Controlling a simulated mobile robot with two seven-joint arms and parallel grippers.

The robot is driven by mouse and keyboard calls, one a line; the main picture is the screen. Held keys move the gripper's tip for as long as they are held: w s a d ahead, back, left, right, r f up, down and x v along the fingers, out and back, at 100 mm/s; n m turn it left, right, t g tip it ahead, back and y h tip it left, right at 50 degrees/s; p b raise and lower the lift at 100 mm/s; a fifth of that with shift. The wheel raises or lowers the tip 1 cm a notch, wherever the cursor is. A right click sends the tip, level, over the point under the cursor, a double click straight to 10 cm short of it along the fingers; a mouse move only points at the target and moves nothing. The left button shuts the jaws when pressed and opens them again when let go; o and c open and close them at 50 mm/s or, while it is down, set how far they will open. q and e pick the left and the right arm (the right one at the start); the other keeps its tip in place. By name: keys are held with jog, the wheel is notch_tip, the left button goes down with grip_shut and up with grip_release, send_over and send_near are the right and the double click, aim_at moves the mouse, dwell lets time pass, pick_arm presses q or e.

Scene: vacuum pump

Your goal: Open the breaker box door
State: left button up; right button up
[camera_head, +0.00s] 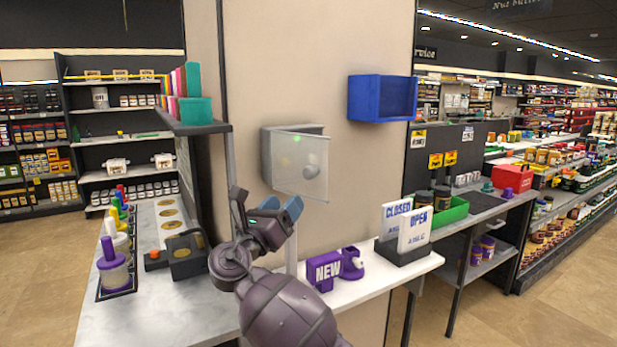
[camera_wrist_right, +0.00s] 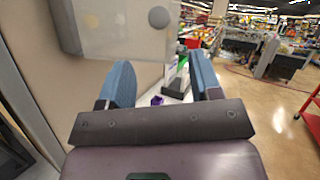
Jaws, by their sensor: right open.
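The breaker box (camera_head: 267,155) is a grey box on the beige wall panel, in the middle of the head view. Its clear door (camera_head: 292,178) carries a round grey knob (camera_head: 311,171), and a green spot shows behind the door. I cannot tell whether the door is fully closed or slightly ajar. My right gripper (camera_head: 281,206) is open and empty, just below the door and apart from the knob. In the right wrist view, the open blue fingers (camera_wrist_right: 160,75) stand below the clear door (camera_wrist_right: 115,35) and its knob (camera_wrist_right: 159,17). My left gripper is out of view.
A blue open bin (camera_head: 382,98) hangs on the wall to the right. Below, a white shelf (camera_head: 340,290) holds a purple NEW sign (camera_head: 325,270) and CLOSED/OPEN signs (camera_head: 405,230). A ledge with coloured books (camera_head: 185,95) juts out at left, above a counter (camera_head: 150,315).

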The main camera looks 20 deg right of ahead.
aim_at(307, 177)
jog(key=p+x, duration=0.1)
jog(key=x, duration=1)
jog(key=shift+a, duration=0.1)
grip_shut()
